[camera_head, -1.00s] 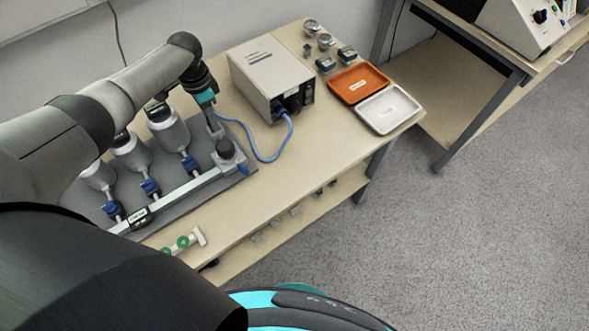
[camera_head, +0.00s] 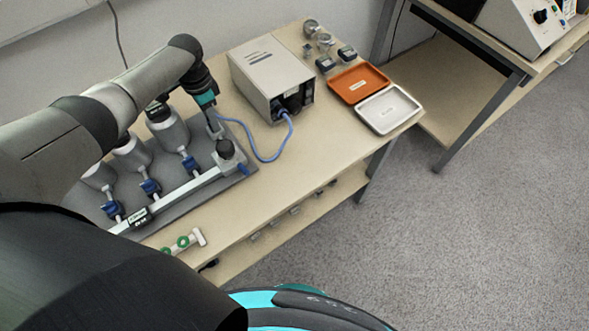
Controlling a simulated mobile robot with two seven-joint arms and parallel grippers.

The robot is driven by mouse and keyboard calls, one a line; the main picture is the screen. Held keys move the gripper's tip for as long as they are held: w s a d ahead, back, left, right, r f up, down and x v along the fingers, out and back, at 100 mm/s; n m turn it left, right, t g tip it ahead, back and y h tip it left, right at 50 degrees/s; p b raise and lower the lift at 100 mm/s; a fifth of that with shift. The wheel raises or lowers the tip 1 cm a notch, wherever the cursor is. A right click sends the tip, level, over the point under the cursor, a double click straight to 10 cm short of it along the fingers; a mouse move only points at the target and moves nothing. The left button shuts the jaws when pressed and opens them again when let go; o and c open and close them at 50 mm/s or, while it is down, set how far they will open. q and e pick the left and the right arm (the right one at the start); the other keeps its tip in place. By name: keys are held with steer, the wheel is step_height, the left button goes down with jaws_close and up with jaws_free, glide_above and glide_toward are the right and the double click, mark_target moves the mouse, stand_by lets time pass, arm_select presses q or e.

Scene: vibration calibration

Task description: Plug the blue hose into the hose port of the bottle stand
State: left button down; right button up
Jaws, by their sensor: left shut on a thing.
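The bottle stand (camera_head: 238,186) is a grey base with several grey bottles (camera_head: 171,134), blue valves and a pale manifold bar (camera_head: 180,192) along its front. A black knob (camera_head: 225,149) and a small blue fitting (camera_head: 243,169) are at its right end. The blue hose (camera_head: 253,149) runs in a loop from the light box to my left gripper (camera_head: 214,127). The left gripper points down, shut on the hose end, near the back right of the stand behind the black knob. The hose tip and the hose port are not clearly visible. My right gripper is out of view.
The light box (camera_head: 270,70) stands behind and right of the stand. An orange tray (camera_head: 358,83) and a white tray (camera_head: 388,109) are farther right, with small parts behind them. A white piece with green rings (camera_head: 183,242) lies at the front edge. The table's front right is clear.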

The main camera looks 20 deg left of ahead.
arm_select(q)
steer(key=shift+s+f, duration=0.1)
steer(key=shift+d+m+b, duration=0.1)
steer(key=shift+m+b, duration=0.25)
steer(key=shift+m, duration=1.65)
steer(key=shift+m, duration=0.8)
steer(key=shift+m+b, duration=0.4)
steer(key=shift+m, duration=0.8)
steer(key=shift+m+b, duration=0.45)
steer(key=shift+m, duration=1.55)
